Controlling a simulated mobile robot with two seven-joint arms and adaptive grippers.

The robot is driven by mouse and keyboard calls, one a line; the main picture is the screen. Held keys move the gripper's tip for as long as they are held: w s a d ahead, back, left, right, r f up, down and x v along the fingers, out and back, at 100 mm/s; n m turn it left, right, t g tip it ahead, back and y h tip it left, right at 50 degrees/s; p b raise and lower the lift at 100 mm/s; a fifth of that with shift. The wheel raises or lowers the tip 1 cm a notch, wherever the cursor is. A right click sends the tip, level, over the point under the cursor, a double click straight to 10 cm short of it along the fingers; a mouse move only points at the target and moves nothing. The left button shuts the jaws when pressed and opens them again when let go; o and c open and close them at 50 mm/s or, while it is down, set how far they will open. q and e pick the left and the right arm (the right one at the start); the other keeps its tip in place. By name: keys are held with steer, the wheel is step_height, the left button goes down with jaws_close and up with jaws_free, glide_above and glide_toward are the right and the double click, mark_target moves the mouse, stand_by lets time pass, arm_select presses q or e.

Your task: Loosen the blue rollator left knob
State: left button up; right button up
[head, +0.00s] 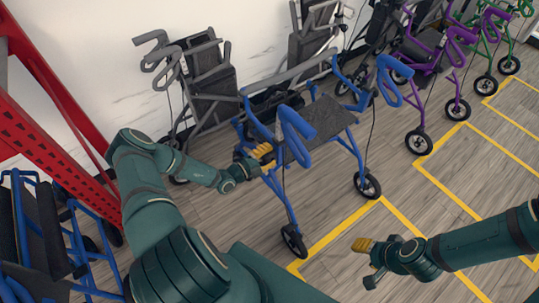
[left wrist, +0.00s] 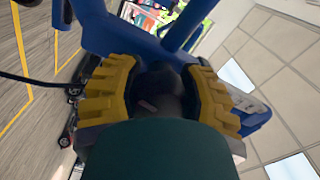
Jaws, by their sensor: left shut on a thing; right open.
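The blue rollator (head: 330,118) stands unfolded in the middle of the head view, with a dark seat and blue handles. My left gripper (head: 264,152) has yellow fingers and is at the rollator's left side, against its blue frame. In the left wrist view, the yellow fingers of the left gripper (left wrist: 158,92) are shut on a dark knob (left wrist: 160,85) beside the blue frame (left wrist: 130,35). The knob is mostly hidden between the fingers and by the gripper body. My right gripper (head: 362,246) is open and empty, above the floor at the lower right, apart from the rollator.
Grey rollators (head: 205,85) stand by the white wall behind. A purple rollator (head: 430,60) and a green one (head: 495,30) stand at the right. A red rack (head: 50,130) and folded blue frames (head: 70,235) are at the left. Yellow-lined floor (head: 450,215) is free at the right.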

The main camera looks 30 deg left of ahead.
arm_select(q)
steer(key=shift+s+a+f, duration=0.15)
stand_by(0.4)
steer(key=o, duration=1.3)
steer(key=shift+c, duration=0.2)
steer(key=v, duration=1.2)
